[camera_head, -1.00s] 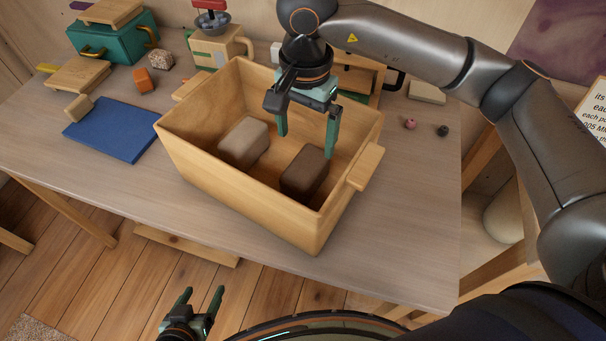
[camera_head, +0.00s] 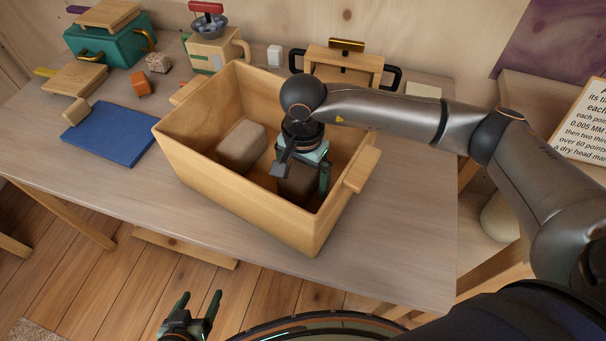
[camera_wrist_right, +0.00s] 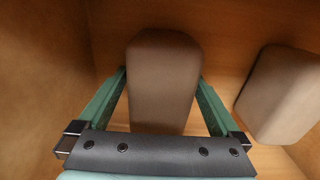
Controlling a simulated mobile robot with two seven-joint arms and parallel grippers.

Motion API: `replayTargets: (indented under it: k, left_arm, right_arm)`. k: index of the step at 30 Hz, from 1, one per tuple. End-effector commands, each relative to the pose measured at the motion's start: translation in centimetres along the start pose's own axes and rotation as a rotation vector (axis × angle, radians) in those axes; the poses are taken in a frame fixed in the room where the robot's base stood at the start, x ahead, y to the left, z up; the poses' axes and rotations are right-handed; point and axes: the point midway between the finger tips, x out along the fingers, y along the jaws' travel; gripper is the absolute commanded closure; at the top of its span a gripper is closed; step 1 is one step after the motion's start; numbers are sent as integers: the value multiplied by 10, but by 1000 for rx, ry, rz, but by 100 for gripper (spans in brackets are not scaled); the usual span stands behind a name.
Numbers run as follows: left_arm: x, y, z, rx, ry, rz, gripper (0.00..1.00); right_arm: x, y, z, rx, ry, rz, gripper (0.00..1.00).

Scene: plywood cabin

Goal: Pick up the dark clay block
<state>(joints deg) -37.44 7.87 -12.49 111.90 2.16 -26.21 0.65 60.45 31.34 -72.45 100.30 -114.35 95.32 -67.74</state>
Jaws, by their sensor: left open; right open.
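The dark clay block (camera_head: 297,187) lies in the wooden crate (camera_head: 235,198), toward its right end. My right gripper (camera_head: 303,185) has come down into the crate over it. In the right wrist view the dark block (camera_wrist_right: 163,80) stands between the two green fingers of my open right gripper (camera_wrist_right: 163,95), one finger on each side. Whether the fingers touch it I cannot tell. A paler clay block (camera_head: 241,146) lies to the left in the crate; it also shows at the right of the wrist view (camera_wrist_right: 280,97). My left gripper (camera_head: 200,310) is open and empty, low in front of the table.
The crate walls surround my right gripper closely, with a handle (camera_head: 362,169) at the right. A blue mat (camera_head: 110,132) lies left of the crate. A teal box (camera_head: 110,45) and a coffee grinder (camera_head: 215,48) stand behind. The table front is clear.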

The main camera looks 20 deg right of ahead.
Motion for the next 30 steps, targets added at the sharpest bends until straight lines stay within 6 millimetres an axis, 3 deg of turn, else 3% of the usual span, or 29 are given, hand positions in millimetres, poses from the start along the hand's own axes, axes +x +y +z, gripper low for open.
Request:
replayTargets:
  k: [5,30]
  left_arm:
    - [0,0,0,0,-1,0,23]
    - [-1,1,-3,0,3,2,23]
  right_arm:
    - [0,0,0,0,0,0,0]
    - [-1,0,0,0,1,0,94]
